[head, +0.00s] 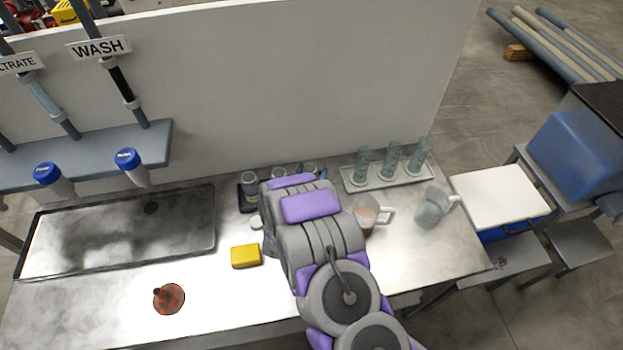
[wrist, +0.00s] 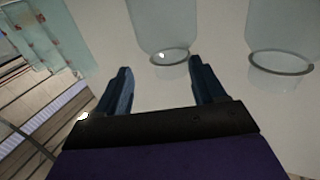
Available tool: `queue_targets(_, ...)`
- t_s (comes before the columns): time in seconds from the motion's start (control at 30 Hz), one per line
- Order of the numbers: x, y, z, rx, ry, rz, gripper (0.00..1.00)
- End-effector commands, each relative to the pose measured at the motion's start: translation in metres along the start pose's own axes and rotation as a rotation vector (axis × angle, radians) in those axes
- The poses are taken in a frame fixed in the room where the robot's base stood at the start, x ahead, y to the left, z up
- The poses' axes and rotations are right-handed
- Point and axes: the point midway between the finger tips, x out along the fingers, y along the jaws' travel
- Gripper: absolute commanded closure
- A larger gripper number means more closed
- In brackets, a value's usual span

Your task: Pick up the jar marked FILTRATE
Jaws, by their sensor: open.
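My gripper (wrist: 160,67) is open and empty in the wrist view, with its two dark blue fingers apart. One clear glass jar (wrist: 165,25) stands just beyond the fingertips, roughly in line with the gap. A second clear jar (wrist: 282,30) is to its right, outside the fingers. No marking is readable on either, so I cannot tell which is the FILTRATE jar. In the head view, small jars (head: 279,171) show at the back of the bench, partly hidden behind my arm. My gripper is mostly hidden there too.
A white wall panel (head: 290,80) stands behind.

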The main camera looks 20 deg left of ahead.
Motion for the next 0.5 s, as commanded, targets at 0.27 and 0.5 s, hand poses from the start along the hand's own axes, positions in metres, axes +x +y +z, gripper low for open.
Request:
queue_targets(0.27,0.031,-0.008,0.006,-0.003,0.002,-0.001,0.31)
queue_targets(0.5,0.051,-0.004,0.004,0.000,0.001,-0.002,0.31)
